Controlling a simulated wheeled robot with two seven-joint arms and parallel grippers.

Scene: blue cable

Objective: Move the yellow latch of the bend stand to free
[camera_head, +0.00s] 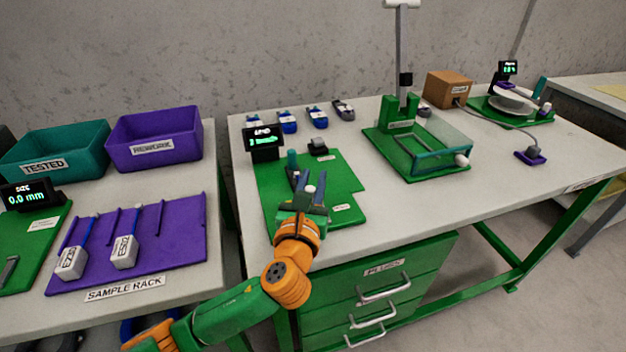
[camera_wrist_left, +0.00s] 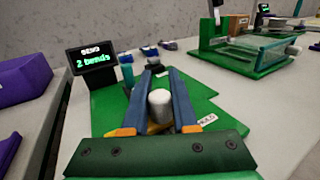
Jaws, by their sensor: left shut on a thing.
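The bend stand (camera_head: 345,178) is a green plate on the middle table, with a black display (camera_head: 264,142) at its back left. In the left wrist view the display (camera_wrist_left: 98,58) reads "2 bends". My left gripper (camera_head: 312,190) is over the front of the plate. In the left wrist view its blue fingers (camera_wrist_left: 160,90) stand on either side of an upright white knob (camera_wrist_left: 159,104), shut on it. A bit of the yellow latch (camera_wrist_left: 152,128) shows at the knob's foot; the rest is hidden by the gripper. My right gripper is not in view.
A teal post (camera_head: 292,158) and a dark block (camera_head: 318,146) stand on the plate behind the gripper. Several cable plugs (camera_head: 317,117) lie behind the stand. A green fixture with a clear cover (camera_head: 440,145) stands to the right. A purple sample rack (camera_head: 175,240) lies left, across a gap.

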